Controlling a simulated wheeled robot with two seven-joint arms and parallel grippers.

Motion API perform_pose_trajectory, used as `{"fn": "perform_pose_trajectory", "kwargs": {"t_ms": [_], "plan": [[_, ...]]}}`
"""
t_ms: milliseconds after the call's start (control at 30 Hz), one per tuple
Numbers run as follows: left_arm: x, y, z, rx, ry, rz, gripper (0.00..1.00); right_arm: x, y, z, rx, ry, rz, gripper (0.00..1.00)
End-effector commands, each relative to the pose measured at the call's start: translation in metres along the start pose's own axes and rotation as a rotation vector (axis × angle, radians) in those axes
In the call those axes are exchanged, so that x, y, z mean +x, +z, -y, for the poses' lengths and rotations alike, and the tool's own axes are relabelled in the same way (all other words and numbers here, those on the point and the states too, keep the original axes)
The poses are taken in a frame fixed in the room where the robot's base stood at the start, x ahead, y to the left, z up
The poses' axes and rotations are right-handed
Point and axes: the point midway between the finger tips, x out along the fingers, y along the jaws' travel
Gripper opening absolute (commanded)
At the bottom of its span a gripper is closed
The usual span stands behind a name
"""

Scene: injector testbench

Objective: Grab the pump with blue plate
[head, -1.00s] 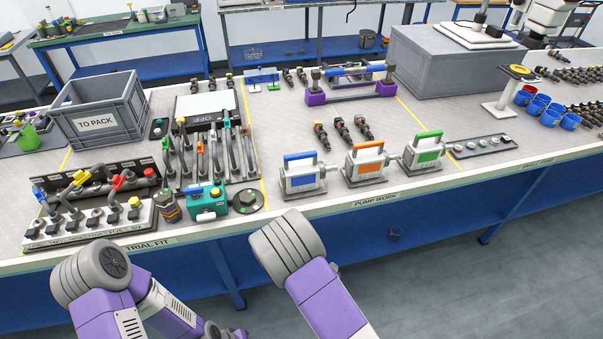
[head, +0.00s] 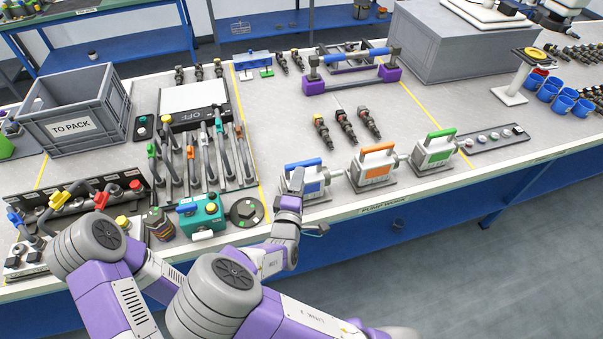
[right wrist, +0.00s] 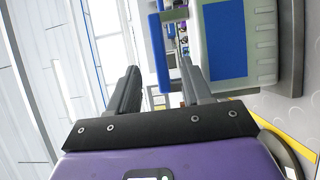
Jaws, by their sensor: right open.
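The pump with the blue plate (head: 313,187) stands upright at the table's front edge, leftmost of three pumps, with a blue handle (head: 302,162) on top. My right gripper (head: 294,186) is beside its left front, covering part of it in the head view. In the right wrist view the gripper (right wrist: 160,68) is open, its two fingers apart. The pump's blue plate (right wrist: 225,42) shows at upper right, and its blue handle (right wrist: 158,52) appears in the gap between the fingertips. I cannot tell whether a finger touches it. My left gripper is not visible.
The orange-plate pump (head: 376,170) stands close on the right, then the green-handled pump (head: 433,152). Several dark injectors (head: 345,125) lie behind. A teal device (head: 202,214) and a round dark disc (head: 246,211) are to the left. A grey crate (head: 75,112) stands further left.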

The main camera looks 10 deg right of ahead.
Motion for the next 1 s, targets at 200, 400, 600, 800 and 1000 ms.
{"fn": "perform_pose_trajectory", "kwargs": {"t_ms": [200, 400, 600, 800, 1000], "plan": [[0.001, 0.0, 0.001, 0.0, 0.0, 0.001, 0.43, 0.025, 0.002, 0.001, 0.0, -0.001, 0.003, 0.49], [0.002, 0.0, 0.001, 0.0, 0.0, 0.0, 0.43, 0.055, 0.005, 0.001, 0.001, -0.002, 0.004, 0.49], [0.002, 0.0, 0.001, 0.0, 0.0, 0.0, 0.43, 0.071, 0.004, 0.001, 0.0, -0.002, 0.001, 0.49], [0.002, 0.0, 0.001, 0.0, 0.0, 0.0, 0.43, 0.071, 0.004, 0.001, 0.0, -0.002, 0.0, 0.49], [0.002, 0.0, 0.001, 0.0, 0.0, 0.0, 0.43, 0.071, 0.004, 0.001, 0.0, -0.002, 0.0, 0.18]]}}
